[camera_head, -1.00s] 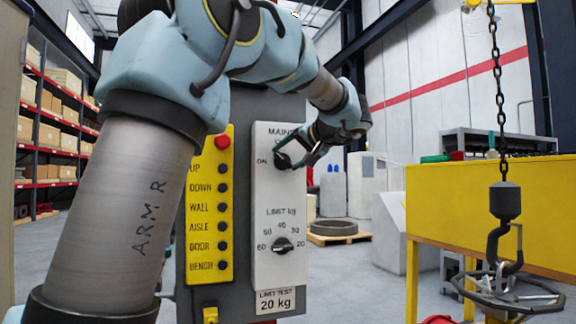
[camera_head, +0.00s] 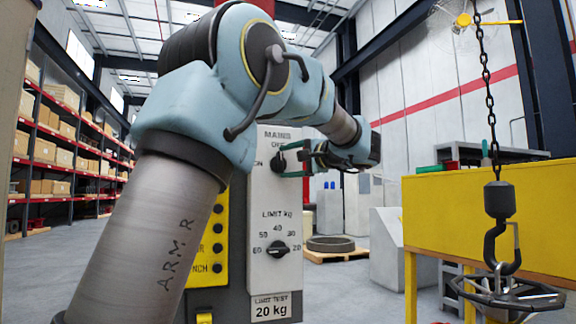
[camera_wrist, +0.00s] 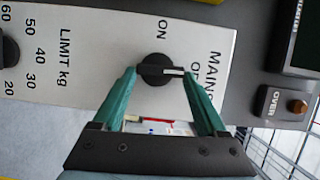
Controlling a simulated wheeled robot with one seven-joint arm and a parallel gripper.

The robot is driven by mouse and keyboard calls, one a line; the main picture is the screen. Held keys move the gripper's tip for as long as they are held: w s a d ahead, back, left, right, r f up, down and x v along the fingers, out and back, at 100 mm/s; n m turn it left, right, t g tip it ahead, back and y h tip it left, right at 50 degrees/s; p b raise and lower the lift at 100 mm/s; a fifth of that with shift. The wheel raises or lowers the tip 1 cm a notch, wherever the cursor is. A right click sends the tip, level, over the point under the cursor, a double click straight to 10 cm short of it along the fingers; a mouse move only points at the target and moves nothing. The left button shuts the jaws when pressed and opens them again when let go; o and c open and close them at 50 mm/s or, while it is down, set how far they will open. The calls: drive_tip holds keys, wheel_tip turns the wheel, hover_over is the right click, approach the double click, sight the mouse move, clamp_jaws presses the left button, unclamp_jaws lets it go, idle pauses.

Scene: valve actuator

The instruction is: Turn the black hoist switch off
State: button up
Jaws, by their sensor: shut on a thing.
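The black hoist switch, a round knob under the MAINS label, is in the head view (camera_head: 279,162) and the wrist view (camera_wrist: 158,62). It sits on the upper part of a white panel (camera_head: 268,205) with ON and OFF marks. My gripper (camera_wrist: 161,73) has its two green fingers on either side of the knob, shut on it. In the wrist view the knob's white mark points right, toward the OFF label, which a finger partly covers; ON stands clear of it. In the head view my gripper (camera_head: 291,161) reaches the knob from the right.
A second black knob, LIMIT kg (camera_head: 278,249), is lower on the panel. A yellow button box (camera_head: 209,250) is at its left, partly behind my arm. In the wrist view an OVER indicator (camera_wrist: 285,104) is at the right. A chain hook (camera_head: 497,235) hangs by a yellow bench (camera_head: 480,222).

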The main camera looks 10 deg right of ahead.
drive_tip(key=shift+f+m, duration=0.1)
drive_tip(key=shift+m, duration=0.2)
idle(0.4)
drive_tip(key=o, duration=1.3)
drive_tip(key=b+v, duration=0.1)
drive_tip(key=v, duration=0.9)
drive_tip(key=shift+s+d+b, duration=0.2)
drive_tip(key=shift+s+b, duration=0.15)
drive_tip(key=shift+b, duration=0.05)
drive_tip(key=shift+f, duration=0.15)
